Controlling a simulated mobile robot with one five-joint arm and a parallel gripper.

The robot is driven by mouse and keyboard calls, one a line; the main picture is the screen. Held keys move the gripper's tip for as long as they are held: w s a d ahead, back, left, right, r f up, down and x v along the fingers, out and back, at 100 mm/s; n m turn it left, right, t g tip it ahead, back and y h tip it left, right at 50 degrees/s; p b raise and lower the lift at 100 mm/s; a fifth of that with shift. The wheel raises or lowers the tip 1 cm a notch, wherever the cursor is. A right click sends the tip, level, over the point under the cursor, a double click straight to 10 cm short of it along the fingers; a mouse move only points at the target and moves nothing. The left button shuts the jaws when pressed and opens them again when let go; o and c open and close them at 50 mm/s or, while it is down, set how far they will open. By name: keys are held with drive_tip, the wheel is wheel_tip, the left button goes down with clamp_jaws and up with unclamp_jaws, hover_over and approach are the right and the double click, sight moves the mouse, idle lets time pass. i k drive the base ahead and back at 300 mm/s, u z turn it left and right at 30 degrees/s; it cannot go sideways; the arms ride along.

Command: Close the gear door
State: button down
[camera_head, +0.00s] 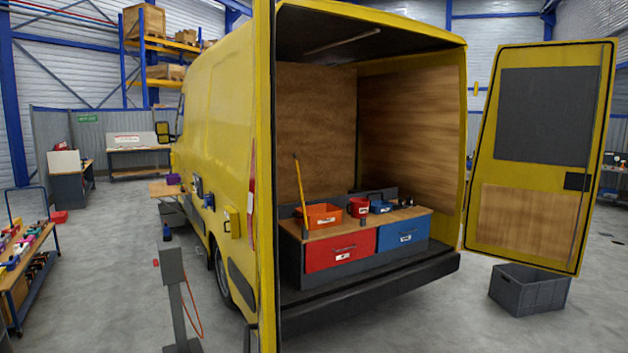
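The yellow van (222,130) stands with its rear open towards me. Its right rear door (537,225) is swung wide open to the right, showing a dark window panel and a wood lining, with a small black latch (577,181) near its outer edge. A second yellow door (264,60) shows nearly edge-on at the left of the opening, close to me, and runs out of the frame. No label shows which one is the gear door. My gripper is not in view.
Inside the van, a drawer unit with a red drawer (340,251) and a blue drawer (403,234) carries an orange tray (321,218). A grey crate (528,291) sits on the floor below the right door. A grey post (175,290) stands left. Floor between is clear.

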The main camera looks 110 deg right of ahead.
sight(264, 69)
drive_tip(key=z, duration=1.05)
drive_tip(key=i, duration=1.25)
drive_tip(key=z, duration=0.65)
drive_tip(key=k, duration=0.3)
